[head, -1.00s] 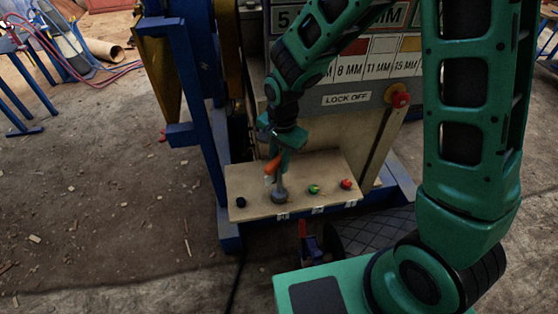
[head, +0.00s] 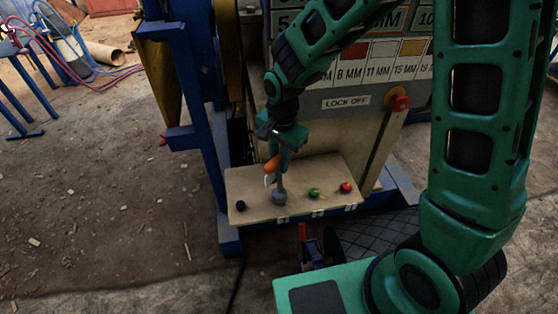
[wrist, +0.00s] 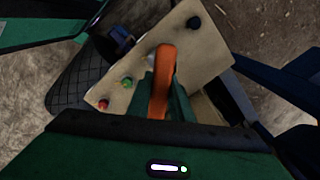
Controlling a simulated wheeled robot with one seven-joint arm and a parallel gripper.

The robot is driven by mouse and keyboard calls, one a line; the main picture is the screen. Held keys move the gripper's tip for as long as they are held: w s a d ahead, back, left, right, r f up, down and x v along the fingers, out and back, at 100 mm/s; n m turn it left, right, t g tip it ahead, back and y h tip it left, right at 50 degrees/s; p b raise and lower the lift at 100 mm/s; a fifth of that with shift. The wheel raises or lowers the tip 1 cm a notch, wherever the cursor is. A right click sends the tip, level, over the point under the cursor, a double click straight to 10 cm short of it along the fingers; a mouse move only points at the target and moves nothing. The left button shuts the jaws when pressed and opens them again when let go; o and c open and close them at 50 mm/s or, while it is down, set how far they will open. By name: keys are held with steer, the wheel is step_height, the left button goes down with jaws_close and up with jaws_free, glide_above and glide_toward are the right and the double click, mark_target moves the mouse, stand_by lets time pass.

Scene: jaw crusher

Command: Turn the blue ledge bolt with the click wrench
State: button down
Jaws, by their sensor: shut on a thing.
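My gripper (head: 283,150) is shut on the orange handle of the click wrench (head: 272,164), above the pale ledge (head: 258,192). The wrench stands roughly upright, with its grey lower end down at the ledge between the black bolt (head: 240,206) and the green bolt (head: 314,192). No blue bolt shows; the wrench's lower end covers that spot, and I cannot tell how it sits on what is under it. In the wrist view the orange handle (wrist: 161,80) lies between my fingers.
A red bolt (head: 346,187) is at the ledge's right end. Behind the ledge stand the crusher's sloping panel with a LOCK OFF label (head: 346,100) and a red knob (head: 400,103). A blue frame post (head: 202,120) rises at the left.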

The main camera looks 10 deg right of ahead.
steer(key=shift+r, duration=1.05)
stand_by(0.5)
steer(key=shift+d, duration=0.1)
stand_by(2.2)
